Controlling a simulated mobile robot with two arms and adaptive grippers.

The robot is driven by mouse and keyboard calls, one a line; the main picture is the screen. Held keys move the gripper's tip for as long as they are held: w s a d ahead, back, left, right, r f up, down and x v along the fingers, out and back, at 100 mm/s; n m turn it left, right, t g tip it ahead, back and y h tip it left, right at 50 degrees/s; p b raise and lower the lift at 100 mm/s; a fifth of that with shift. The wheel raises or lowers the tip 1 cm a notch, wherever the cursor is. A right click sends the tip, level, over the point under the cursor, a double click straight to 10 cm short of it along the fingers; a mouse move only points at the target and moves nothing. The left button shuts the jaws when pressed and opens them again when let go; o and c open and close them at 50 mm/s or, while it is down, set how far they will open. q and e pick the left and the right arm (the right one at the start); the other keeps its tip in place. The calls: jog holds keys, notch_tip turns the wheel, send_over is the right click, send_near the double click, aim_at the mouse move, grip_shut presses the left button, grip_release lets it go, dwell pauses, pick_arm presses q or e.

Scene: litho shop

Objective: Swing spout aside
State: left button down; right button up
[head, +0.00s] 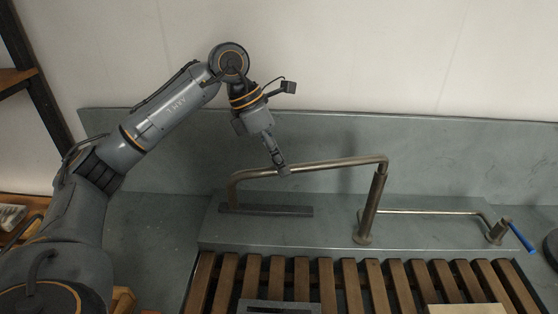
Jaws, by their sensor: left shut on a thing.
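The spout (335,163) is a bronze-coloured metal pipe in the head view. It rises from an upright post (370,206) on a grey stone ledge, runs to the left and bends down at its far left end. My left gripper (282,170) reaches down from above and is shut on the spout's horizontal run, left of its middle. The fingertips partly hide the pipe there. The spout's tip is over a dark slot (265,210) in the ledge. My right gripper is not in view.
A thin pipe runs right from the post to a valve (497,232) with a blue lever (522,238). Wooden slats (330,285) lie in front of the ledge. A stone backsplash (440,155) stands close behind the spout. A pale block (466,309) lies on the slats.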

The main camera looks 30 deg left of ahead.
pick_arm(q)
jog(key=c, duration=1.2)
grip_release()
jog(key=v, duration=1.2)
jog(key=shift+s+f, duration=0.1)
